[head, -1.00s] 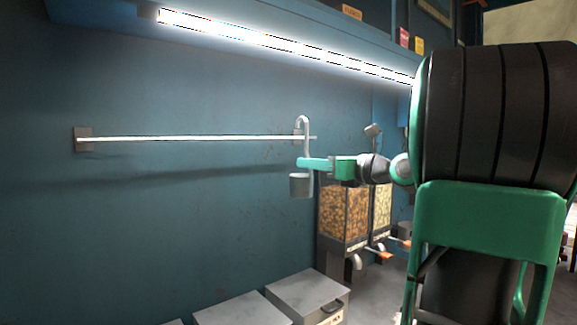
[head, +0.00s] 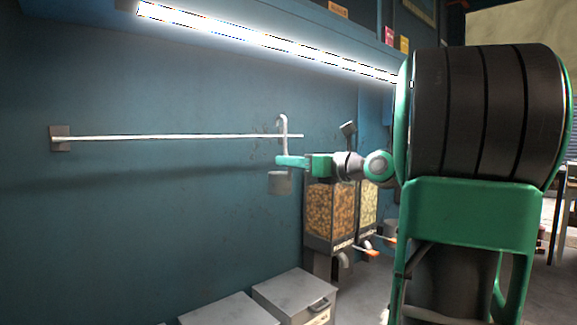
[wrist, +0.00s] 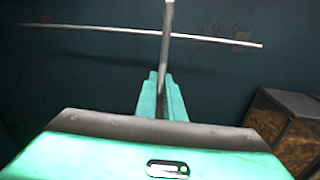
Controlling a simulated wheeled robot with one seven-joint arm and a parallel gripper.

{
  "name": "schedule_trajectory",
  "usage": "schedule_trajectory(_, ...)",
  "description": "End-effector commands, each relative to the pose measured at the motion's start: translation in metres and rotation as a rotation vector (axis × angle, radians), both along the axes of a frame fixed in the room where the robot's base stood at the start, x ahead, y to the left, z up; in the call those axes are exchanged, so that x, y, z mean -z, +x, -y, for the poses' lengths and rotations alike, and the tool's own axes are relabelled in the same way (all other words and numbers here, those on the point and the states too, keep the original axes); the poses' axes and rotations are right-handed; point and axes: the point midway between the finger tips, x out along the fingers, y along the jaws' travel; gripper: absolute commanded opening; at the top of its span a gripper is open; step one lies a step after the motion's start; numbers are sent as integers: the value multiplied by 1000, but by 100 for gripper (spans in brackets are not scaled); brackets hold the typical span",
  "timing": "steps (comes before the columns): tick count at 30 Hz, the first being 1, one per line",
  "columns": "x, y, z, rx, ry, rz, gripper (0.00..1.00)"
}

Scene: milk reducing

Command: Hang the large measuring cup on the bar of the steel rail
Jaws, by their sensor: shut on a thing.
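The large measuring cup (head: 279,183) is a grey metal cup with a long upright handle that ends in a hook at the top. My gripper (head: 281,161) is shut on the handle, above the cup bowl; the wrist view shows the handle between my green fingers (wrist: 161,97). The steel rail's bar (head: 170,137) runs along the blue wall, and it also shows in the wrist view (wrist: 90,29). The hook rises above the bar's height near its right end. The handle crosses in front of the bar in the wrist view; I cannot tell whether they touch.
Dispensers (head: 331,212) with orange and pale contents stand right of the cup, below my forearm. Grey bins (head: 293,294) stand below along the wall. A bright strip light (head: 260,42) runs above the rail.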

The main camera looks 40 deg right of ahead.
Motion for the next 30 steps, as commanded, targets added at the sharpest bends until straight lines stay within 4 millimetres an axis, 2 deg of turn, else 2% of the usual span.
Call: schedule_trajectory(30, 0, 69, -2, 0, -1, 1, 0)
